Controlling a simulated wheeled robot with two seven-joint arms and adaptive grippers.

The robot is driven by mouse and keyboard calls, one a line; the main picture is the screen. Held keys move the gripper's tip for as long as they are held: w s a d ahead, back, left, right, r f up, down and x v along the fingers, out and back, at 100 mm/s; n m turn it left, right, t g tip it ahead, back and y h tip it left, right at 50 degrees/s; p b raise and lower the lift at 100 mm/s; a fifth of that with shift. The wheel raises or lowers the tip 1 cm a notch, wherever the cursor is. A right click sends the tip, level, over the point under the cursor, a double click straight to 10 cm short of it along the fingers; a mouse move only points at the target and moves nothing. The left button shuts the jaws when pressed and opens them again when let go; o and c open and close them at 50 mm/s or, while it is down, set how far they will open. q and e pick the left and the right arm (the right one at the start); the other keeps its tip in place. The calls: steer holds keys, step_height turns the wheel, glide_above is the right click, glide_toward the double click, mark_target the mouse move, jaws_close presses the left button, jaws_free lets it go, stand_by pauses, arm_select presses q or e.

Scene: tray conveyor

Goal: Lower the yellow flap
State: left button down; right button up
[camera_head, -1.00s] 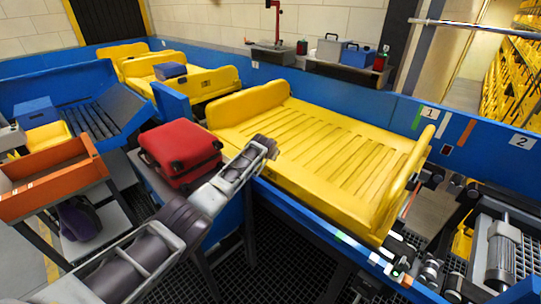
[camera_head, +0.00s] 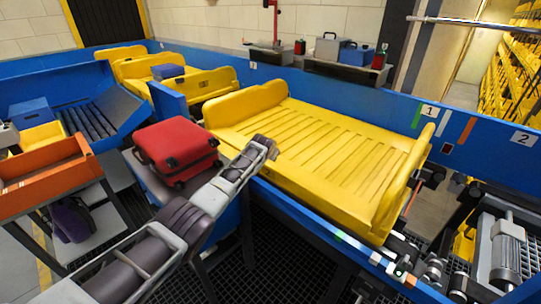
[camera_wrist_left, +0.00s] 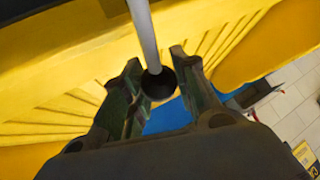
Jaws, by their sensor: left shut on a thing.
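The large yellow tray (camera_head: 320,150) lies on the blue conveyor. It has a raised yellow panel at its left end (camera_head: 245,104) and another upright yellow panel at its right end (camera_head: 402,185); I cannot tell which is the flap. My left gripper (camera_head: 268,145) is over the tray's near left side, its fingers hardly visible in the head view. In the left wrist view, my left gripper (camera_wrist_left: 155,58) has its dark fingers on either side of a grey rod with a black knob (camera_wrist_left: 158,84), in front of yellow surfaces. My right gripper is not in view.
A red suitcase (camera_head: 177,148) lies left of the tray, close to my left arm. More yellow trays (camera_head: 195,85) stand behind. An orange bin (camera_head: 45,182) is at the left. Blue conveyor walls (camera_head: 370,90) and rollers and a motor (camera_head: 506,255) bound the right.

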arm_select(q)
steer(key=shift+s+d+f, duration=0.25)
steer(key=shift+s+f, duration=0.05)
steer(key=shift+f, duration=0.3)
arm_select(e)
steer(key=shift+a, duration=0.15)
arm_select(q)
steer(key=c, duration=1.5)
jaws_free()
steer(key=shift+o, duration=1.2)
steer(key=shift+w+d+f, duration=0.15)
steer(key=shift+o, duration=0.8)
steer(key=shift+w+d, duration=0.1)
steer(key=shift+w, duration=0.15)
steer(key=shift+r, duration=0.2)
steer(key=shift+a+r, duration=0.1)
steer(key=shift+a, duration=0.2)
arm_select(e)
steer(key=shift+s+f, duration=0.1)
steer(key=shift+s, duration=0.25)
arm_select(q)
steer(key=shift+r, duration=0.1)
